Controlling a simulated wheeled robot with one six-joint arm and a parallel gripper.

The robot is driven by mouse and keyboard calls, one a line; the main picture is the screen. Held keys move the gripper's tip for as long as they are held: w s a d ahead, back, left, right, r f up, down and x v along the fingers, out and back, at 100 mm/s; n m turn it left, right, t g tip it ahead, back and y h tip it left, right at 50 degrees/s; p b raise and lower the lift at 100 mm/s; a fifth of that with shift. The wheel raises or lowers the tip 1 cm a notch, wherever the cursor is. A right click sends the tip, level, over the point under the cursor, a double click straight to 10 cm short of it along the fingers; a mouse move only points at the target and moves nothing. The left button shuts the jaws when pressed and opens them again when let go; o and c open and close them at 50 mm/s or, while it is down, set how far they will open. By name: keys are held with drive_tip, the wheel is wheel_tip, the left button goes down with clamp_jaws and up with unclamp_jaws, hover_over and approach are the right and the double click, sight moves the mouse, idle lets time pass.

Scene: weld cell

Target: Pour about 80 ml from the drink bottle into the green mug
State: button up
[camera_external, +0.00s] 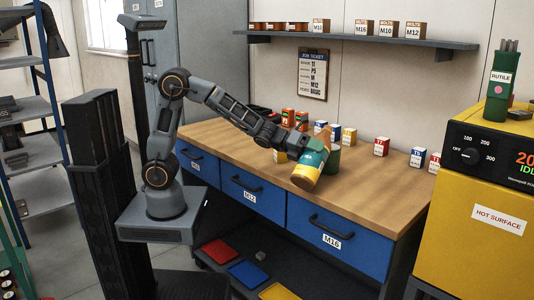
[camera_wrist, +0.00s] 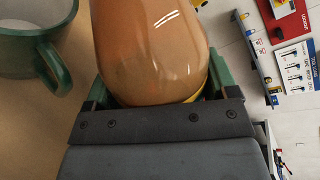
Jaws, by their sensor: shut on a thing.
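The drink bottle (camera_external: 304,181) has an amber body and a teal and yellow band. It is tilted, its broad amber end low and towards the camera in the external view. My gripper (camera_external: 303,149) is shut on it. In the wrist view the amber bottle (camera_wrist: 150,50) fills the middle, between the green finger pads. The green mug (camera_external: 334,158) stands upright on the bench, just right of and partly behind the bottle. In the wrist view the mug (camera_wrist: 25,55) is at upper left, its handle towards the bottle, with a pale inside. The bottle's mouth and any stream are not visible.
Several small labelled boxes (camera_external: 381,147) stand along the back of the wooden bench (camera_external: 385,190). Orange boxes (camera_external: 288,117) stand behind my wrist. A yellow oven (camera_external: 470,220) marked hot surface is at the right. The bench front right of the mug is clear.

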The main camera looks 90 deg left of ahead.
drive_tip(key=shift+s+d+f+n+p, duration=0.1)
drive_tip(key=shift+d+f+n+p, duration=0.1)
drive_tip(key=shift+n+p, duration=0.4)
drive_tip(key=shift+d+r+g+h+p, duration=0.1)
drive_tip(key=shift+r+g+h+p, duration=0.2)
drive_tip(key=shift+p, duration=0.7)
drive_tip(key=shift+s+d+n+p, duration=0.1)
drive_tip(key=shift+n+p, duration=0.5)
drive_tip(key=shift+p, duration=0.45)
drive_tip(key=shift+r+p, duration=0.35)
drive_tip(key=shift+p, duration=0.4)
drive_tip(key=p, duration=0.1)
drive_tip(key=n+p, duration=0.1)
drive_tip(key=shift+w+a+r+g+h+p, duration=0.2)
drive_tip(key=shift+a+r+g+h+p, duration=0.1)
drive_tip(key=shift+a+r+p, duration=0.1)
drive_tip(key=shift+n, duration=0.3)
drive_tip(key=shift+d+r+n+p, duration=0.25)
drive_tip(key=shift+r+n+p, duration=0.1)
drive_tip(key=shift+p, duration=0.7)
drive_tip(key=shift+s+d, duration=0.15)
drive_tip(key=shift+d, duration=0.05)
drive_tip(key=shift+d+r+n+h+p, duration=0.1)
drive_tip(key=shift+r+n+h+p, duration=0.3)
drive_tip(key=shift+p, duration=0.75)
